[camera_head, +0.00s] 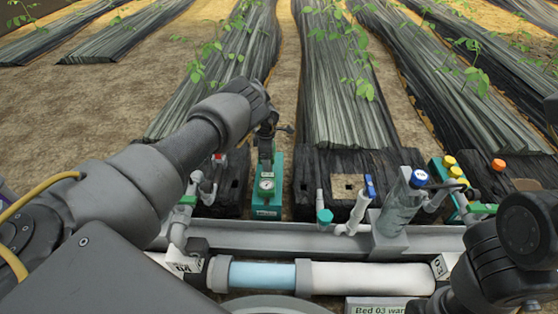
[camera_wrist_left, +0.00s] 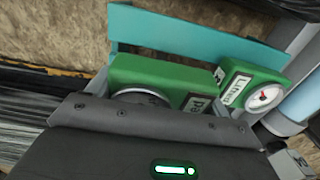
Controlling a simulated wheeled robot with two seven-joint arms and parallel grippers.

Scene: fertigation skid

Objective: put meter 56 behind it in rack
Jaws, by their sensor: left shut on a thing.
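A green meter (camera_wrist_left: 165,78) sits at the mouth of my left gripper (camera_wrist_left: 145,105) in the left wrist view. My left gripper is shut on this meter, and the gripper body hides part of its round dial. A second green meter (camera_wrist_left: 252,85) with a white-faced dial and a label stands just right of it. A teal rack (camera_wrist_left: 190,35) runs behind both. In the head view the teal rack (camera_head: 279,170) stands beyond the grey channel, with a dial meter (camera_head: 266,186) on its front. My left gripper (camera_head: 266,130) is above it. I cannot read a 56 anywhere.
A grey channel (camera_head: 300,236) and a blue and white pipe (camera_head: 262,276) cross the front. A clear cylinder with a blue cap (camera_head: 402,205) and yellow-capped fittings (camera_head: 450,165) stand at the right. Plant beds lie behind. My right arm fills the lower right corner.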

